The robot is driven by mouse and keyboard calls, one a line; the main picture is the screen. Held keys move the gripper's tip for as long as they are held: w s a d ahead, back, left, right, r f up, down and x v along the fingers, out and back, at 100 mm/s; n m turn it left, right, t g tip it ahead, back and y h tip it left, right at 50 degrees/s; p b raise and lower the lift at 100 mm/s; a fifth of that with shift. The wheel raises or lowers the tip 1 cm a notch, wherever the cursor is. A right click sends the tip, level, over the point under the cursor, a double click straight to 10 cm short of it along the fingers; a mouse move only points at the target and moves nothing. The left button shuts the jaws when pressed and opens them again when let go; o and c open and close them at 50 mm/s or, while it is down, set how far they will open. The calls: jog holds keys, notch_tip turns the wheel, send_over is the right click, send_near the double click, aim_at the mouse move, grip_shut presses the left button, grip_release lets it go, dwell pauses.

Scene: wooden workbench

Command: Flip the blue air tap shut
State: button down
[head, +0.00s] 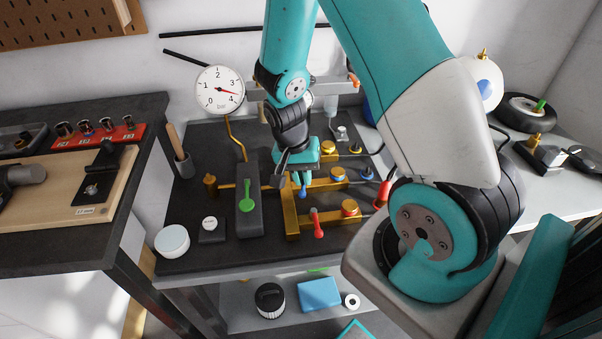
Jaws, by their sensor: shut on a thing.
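The blue air tap's lever (303,191) shows just below my gripper (302,180), on the middle branch of a brass manifold (291,213). My gripper reaches down from above and is shut on the blue lever. The lever's lower end points toward the front of the bench; its upper part and pivot are hidden by the gripper. A red tap lever (317,223) sits on the branch in front, also pointing forward. A green lever (246,196) stands on a dark block to the left.
A pressure gauge (220,90) stands at the back left, its needle between 3 and 4. Brass fittings with coloured rings, such as the red-ringed one (349,208), lie right of the taps. A white round tin (172,241) and a small dark block (211,230) stand front left.

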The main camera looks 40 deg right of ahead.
jog(key=shift+s+d+n+t, duration=0.1)
jog(key=shift+n+t, duration=0.05)
jog(key=shift+n, duration=0.65)
jog(key=shift+s+d+n+t, duration=0.1)
jog(key=shift+n+t, duration=0.05)
jog(key=shift+n, duration=0.65)
jog(key=c, duration=1.2)
grip_release()
notch_tip(320, 180, up, 17)
jog(key=w+a, duration=0.1)
jog(key=a, duration=0.2)
jog(key=shift+w, duration=0.4)
jog(key=shift+r, duration=0.1)
